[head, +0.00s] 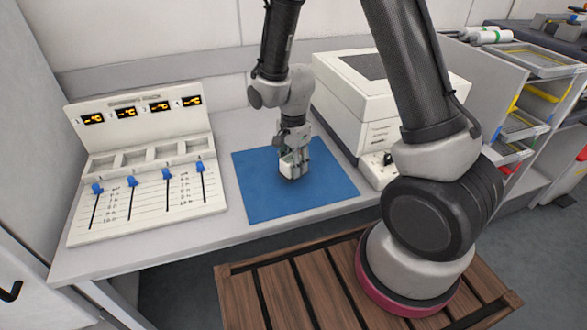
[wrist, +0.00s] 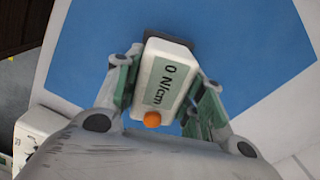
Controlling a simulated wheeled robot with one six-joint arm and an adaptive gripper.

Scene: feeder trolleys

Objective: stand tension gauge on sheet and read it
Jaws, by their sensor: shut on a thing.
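The tension gauge (wrist: 182,62) is a white block with a pale green display reading "0 N/cm" and an orange button at its near end. My gripper (wrist: 165,85) is shut on it, with a green-padded finger on each side. In the head view my gripper (head: 294,160) holds the gauge (head: 288,166) over the middle of the blue sheet (head: 257,200), which lies flat on the light table. The sheet also fills much of the wrist view (wrist: 85,50). I cannot tell whether the gauge's underside touches the sheet.
A white panel (head: 105,165) with orange displays and blue sliders stands left of the sheet. A white box-shaped machine (head: 345,100) stands close behind and right of it. Shelves with trays (head: 540,60) are at the far right. Some table is bare between panel and sheet.

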